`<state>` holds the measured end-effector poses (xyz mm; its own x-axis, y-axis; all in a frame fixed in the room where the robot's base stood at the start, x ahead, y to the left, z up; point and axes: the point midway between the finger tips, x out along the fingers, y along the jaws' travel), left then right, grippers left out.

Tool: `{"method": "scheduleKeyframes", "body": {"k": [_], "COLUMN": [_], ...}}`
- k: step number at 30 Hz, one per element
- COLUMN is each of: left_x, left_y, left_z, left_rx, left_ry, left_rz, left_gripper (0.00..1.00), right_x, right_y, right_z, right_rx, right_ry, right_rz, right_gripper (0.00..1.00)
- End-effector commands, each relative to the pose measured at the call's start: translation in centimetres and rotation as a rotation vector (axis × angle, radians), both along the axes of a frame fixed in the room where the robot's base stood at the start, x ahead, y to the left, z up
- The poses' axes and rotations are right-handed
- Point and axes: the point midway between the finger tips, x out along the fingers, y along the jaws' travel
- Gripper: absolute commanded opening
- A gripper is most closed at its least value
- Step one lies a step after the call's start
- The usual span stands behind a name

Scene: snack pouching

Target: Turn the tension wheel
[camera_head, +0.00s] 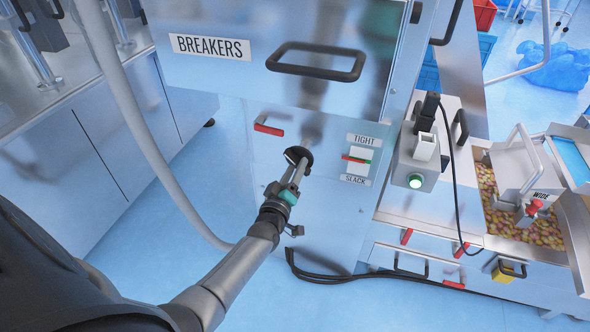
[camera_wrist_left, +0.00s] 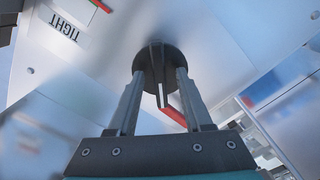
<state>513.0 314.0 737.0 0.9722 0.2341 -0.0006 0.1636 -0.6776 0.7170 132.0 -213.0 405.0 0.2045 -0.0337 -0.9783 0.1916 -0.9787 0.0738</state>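The tension wheel (camera_head: 298,153) is a small black disc on the front of the metal cabinet (camera_head: 275,215). My left gripper (camera_head: 293,176) is right at it. In the left wrist view the wheel (camera_wrist_left: 158,58) lies just beyond the fingertips, with a dark bar (camera_wrist_left: 156,66) across its middle. The fingers (camera_wrist_left: 161,82) stand apart on either side of that bar, with gaps visible; contact with the disc is unclear. To the right is a white gauge (camera_head: 358,161) between the TIGHT and SLACK labels, with a red and green marker near its middle. My right gripper is not in view.
A black handle (camera_head: 316,62) juts from the BREAKERS panel above the wheel. A red handle (camera_head: 268,126) is left of the wheel. A grey hose (camera_head: 135,120) and black cables (camera_head: 360,276) run nearby. A bin of colourful snacks (camera_head: 510,215) is at the right.

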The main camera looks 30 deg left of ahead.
Motion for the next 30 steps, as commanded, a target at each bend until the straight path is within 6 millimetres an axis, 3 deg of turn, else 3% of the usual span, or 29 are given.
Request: {"method": "scheduleKeyframes", "body": {"k": [10, 14, 22, 30], "left_x": [-0.5, -1.5, -5.3, -10.7], "left_y": [-0.1, -0.4, -1.3, -2.6], "left_z": [0.0, 0.1, 0.2, 0.1], "left_rx": [0.000, 0.000, 0.000, -0.001], "left_ry": [0.001, 0.001, 0.002, 0.003], "left_rz": [-0.001, -0.001, -0.001, -0.001], "left_gripper": [0.50, 0.50, 0.50, 0.50], "right_x": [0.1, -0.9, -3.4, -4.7], "right_y": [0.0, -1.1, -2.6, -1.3], "right_z": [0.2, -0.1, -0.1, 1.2], "right_rx": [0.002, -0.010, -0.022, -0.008], "right_ry": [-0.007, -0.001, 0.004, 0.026], "right_rz": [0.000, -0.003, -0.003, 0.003], "right_gripper": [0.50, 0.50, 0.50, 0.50]}}
